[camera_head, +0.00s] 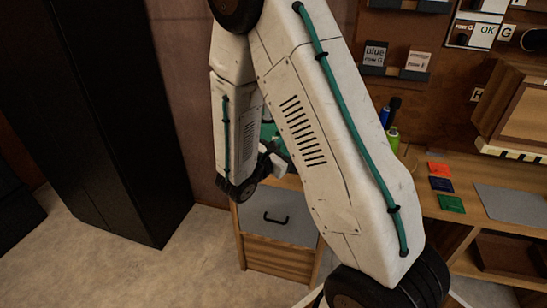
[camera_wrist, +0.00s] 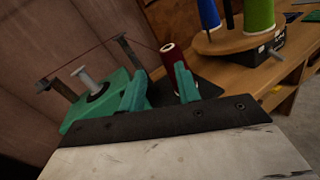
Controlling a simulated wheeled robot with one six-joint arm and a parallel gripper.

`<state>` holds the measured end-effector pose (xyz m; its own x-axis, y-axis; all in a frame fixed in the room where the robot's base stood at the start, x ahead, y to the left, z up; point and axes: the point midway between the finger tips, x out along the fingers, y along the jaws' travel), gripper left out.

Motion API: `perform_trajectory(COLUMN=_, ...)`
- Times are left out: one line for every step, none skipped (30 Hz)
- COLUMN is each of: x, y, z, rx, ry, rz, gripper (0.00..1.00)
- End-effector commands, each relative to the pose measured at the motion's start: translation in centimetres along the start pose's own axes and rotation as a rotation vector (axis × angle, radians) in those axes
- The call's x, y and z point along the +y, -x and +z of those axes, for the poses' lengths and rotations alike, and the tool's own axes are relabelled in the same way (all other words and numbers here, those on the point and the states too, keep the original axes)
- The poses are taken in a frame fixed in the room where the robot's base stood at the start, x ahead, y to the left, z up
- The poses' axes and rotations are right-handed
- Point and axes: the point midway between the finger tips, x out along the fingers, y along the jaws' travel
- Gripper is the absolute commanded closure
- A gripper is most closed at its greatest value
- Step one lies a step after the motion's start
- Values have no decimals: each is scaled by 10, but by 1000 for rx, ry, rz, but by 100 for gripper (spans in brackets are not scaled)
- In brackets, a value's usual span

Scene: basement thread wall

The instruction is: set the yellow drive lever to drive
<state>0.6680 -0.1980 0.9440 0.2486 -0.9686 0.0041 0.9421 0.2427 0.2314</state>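No clearly yellow lever shows in either view. In the wrist view a short pale rod (camera_wrist: 274,54) sticks out of a black box (camera_wrist: 250,58) under a round wooden platform (camera_wrist: 225,42); I cannot tell whether it is the drive lever. My gripper (camera_wrist: 160,82) is open, its two teal fingers apart with nothing held between them. A dark red spool (camera_wrist: 177,64) with a pale top stands beyond the fingers. In the head view my gripper is mostly hidden behind my arm.
Left of my gripper is a green machine (camera_wrist: 88,112) with a white knob, posts and a red thread. Blue (camera_wrist: 208,14) and green (camera_wrist: 258,14) spools stand on the platform. A workbench (camera_head: 425,165) with coloured squares lies right; a black cabinet (camera_head: 120,110) stands left.

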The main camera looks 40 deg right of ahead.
Motion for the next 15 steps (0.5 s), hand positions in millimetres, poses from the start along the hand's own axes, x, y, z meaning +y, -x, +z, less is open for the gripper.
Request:
perform_trajectory(x=8, y=3, z=-26, rx=4, ry=59, rz=77, gripper=67)
perform_trajectory(x=12, y=5, z=-38, rx=7, ry=85, rz=121, gripper=67)
perform_trajectory(x=17, y=8, z=-54, rx=12, ry=116, rz=177, gripper=67)
perform_trajectory(x=20, y=10, z=-64, rx=16, ry=137, rz=214, gripper=67)
perform_trajectory(x=23, y=13, z=-74, rx=21, ry=155, rz=249, gripper=67)
perform_trajectory(x=26, y=16, z=-87, rx=28, ry=176, rz=289, gripper=67)
perform_trajectory(x=27, y=19, z=-95, rx=33, ry=189, rz=315, gripper=67)
perform_trajectory(x=29, y=21, z=-101, rx=37, ry=199, rz=338, gripper=67)
perform_trajectory(x=30, y=23, z=-108, rx=42, ry=210, rz=364, gripper=67)
perform_trajectory(x=31, y=25, z=-113, rx=45, ry=217, rz=378, gripper=67)
perform_trajectory(x=32, y=26, z=-116, rx=47, ry=222, rz=390, gripper=67)
perform_trajectory(x=33, y=26, z=-119, rx=50, ry=226, rz=400, gripper=67)
perform_trajectory(x=34, y=25, z=-121, rx=51, ry=228, rz=406, gripper=67)
perform_trajectory(x=34, y=23, z=-122, rx=52, ry=229, rz=408, gripper=67)
perform_trajectory(x=36, y=20, z=-123, rx=52, ry=230, rz=409, gripper=67)
